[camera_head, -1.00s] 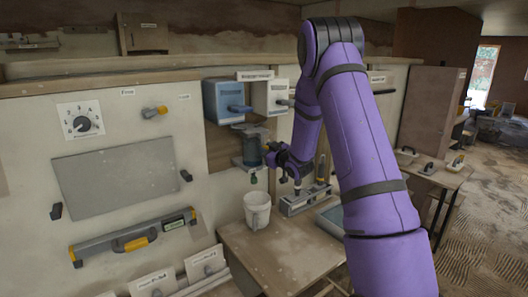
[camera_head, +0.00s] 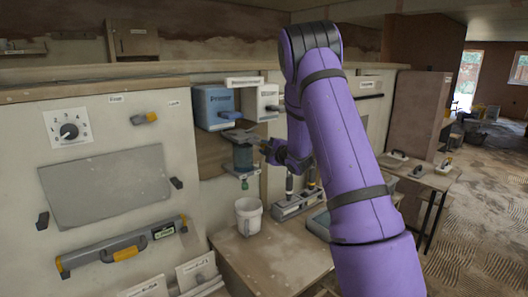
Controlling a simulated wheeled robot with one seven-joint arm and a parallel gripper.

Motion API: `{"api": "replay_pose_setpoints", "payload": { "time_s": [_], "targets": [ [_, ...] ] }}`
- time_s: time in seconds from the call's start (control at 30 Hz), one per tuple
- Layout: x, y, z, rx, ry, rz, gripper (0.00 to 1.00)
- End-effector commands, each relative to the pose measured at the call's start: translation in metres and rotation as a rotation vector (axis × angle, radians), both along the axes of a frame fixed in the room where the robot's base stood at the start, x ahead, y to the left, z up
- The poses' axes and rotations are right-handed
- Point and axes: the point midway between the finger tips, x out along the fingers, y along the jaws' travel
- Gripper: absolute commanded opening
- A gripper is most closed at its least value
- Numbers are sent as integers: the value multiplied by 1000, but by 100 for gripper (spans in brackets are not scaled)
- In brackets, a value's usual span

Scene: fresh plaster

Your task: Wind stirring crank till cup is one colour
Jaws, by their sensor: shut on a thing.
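The stirring cup (camera_head: 243,157) is a clear cylinder in a grey wall holder, with a small green outlet under it. Its contents look dark teal-green; at this size I cannot tell whether the colour is even throughout. My gripper (camera_head: 267,150) is at the cup's right side, at about its mid-height. It is shut on a small dark part there, which appears to be the crank handle. The fingers and most of the crank are too small and too covered by my wrist to make out.
A white bucket (camera_head: 249,216) stands on the bench (camera_head: 262,258) below the cup. Blue (camera_head: 216,108) and white (camera_head: 268,101) dispensers hang above. A tool rack (camera_head: 297,205) is right of the bucket. A dial (camera_head: 69,131) and grey panel (camera_head: 105,186) are left.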

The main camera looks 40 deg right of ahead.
Motion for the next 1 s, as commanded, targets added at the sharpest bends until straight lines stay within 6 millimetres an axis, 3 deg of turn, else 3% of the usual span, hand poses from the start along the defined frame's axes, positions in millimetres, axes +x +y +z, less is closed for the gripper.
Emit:
{"api": "replay_pose_setpoints", "payload": {
  "time_s": [1.0],
  "targets": [
    [0, -2, 43, -910, -28, 3, 5]
  ]
}}
